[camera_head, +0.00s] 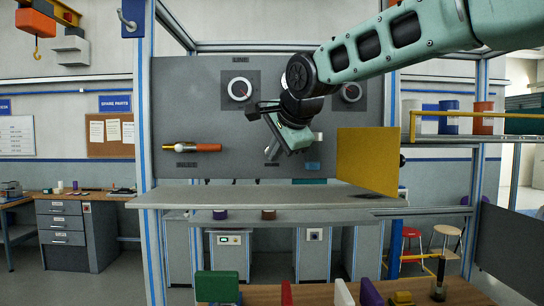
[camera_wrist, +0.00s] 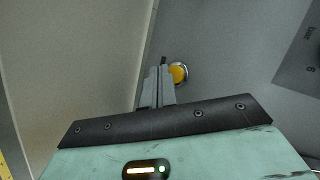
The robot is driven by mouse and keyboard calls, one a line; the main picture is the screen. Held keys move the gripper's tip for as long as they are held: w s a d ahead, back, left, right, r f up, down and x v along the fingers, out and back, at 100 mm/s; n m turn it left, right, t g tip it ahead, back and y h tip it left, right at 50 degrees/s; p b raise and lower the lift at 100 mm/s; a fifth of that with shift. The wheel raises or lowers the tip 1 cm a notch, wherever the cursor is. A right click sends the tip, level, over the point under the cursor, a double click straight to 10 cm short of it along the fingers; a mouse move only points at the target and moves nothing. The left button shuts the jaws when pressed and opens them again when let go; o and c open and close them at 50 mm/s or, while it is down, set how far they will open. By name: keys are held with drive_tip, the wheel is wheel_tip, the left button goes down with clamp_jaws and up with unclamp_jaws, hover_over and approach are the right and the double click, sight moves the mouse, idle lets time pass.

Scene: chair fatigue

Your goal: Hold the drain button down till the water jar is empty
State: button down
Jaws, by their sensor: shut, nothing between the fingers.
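In the wrist view a round yellow button (camera_wrist: 178,73) with a metal rim sits on a grey surface; no drain label can be read on it. My gripper (camera_wrist: 161,72) is shut and empty, its fingertips just left of the button and partly overlapping its edge. I cannot tell whether they touch it or press it. In the head view my gripper (camera_head: 272,152) points down in front of the grey back panel (camera_head: 220,120), and the button is not visible there. I cannot make out a water jar for certain in either view.
Round dials (camera_head: 240,89) are on the back panel. A yellow plate (camera_head: 367,160) stands right of my gripper. An orange-and-yellow handle (camera_head: 192,148) is at the left. The grey shelf (camera_head: 240,196) below is mostly clear. Several coloured blocks (camera_head: 218,287) line the front table.

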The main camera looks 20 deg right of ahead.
drive_tip(key=shift+s, duration=0.1)
drive_tip(key=shift+s+a+f+b, duration=0.1)
drive_tip(key=shift+s+a+b, duration=0.15)
drive_tip(key=shift+s+b, duration=0.4)
drive_tip(key=shift+s+a+b, duration=0.25)
drive_tip(key=shift+s+b, duration=0.25)
drive_tip(key=shift+s, duration=0.35)
drive_tip(key=shift+s+a+b, duration=0.25)
drive_tip(key=shift+s+b, duration=0.2)
drive_tip(key=shift+s, duration=0.35)
